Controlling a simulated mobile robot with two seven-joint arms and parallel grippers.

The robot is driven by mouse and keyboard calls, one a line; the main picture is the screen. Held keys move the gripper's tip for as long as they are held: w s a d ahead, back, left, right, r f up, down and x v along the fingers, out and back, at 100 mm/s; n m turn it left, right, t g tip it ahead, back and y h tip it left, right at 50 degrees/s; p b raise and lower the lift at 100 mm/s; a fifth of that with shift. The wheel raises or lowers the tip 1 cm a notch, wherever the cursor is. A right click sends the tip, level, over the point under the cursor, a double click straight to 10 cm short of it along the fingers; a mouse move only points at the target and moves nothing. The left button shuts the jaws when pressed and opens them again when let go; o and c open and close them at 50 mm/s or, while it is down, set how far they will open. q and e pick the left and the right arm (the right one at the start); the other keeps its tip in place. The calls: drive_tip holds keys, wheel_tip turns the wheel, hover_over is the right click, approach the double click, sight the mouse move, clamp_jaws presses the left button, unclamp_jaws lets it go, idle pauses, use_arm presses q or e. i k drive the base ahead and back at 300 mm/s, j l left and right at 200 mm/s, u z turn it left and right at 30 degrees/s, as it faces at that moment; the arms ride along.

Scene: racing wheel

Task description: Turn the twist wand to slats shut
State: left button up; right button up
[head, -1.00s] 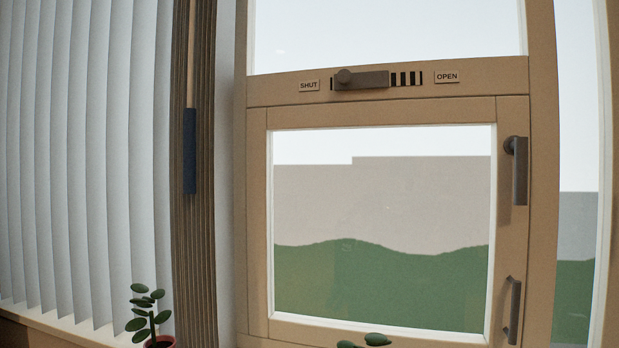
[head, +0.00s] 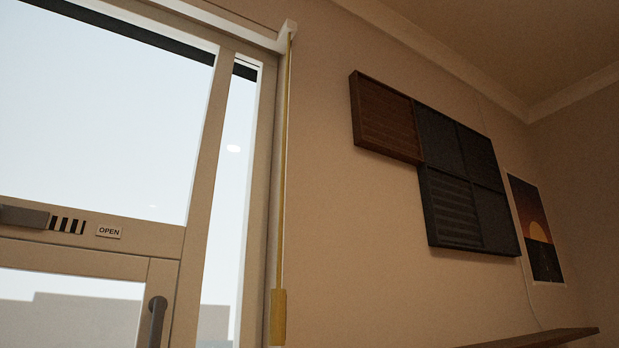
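A thin yellow wand or cord (head: 283,180) hangs down the right side of the window frame from a white rail end (head: 287,32). It ends in a thicker yellow handle (head: 278,318) near the bottom edge. I cannot tell whether this or the blue-handled wand seen a second ago is the twist wand. The vertical slats and the blue-handled wand are out of view now. Neither of my grippers is in view.
The window frame (head: 204,165) fills the left, with a vent slider (head: 24,216), an OPEN label (head: 108,232) and a dark window handle (head: 157,322). Dark wall panels (head: 462,185) and a sunset poster (head: 537,230) are on the right wall. A shelf (head: 525,340) juts out below.

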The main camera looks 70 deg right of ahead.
sight(277, 313)
drive_tip(key=k+l+z, duration=0.1)
drive_tip(key=z, duration=0.3)
drive_tip(key=k+l+z, duration=0.2)
drive_tip(key=z, duration=1.25)
drive_tip(key=k+l, duration=0.05)
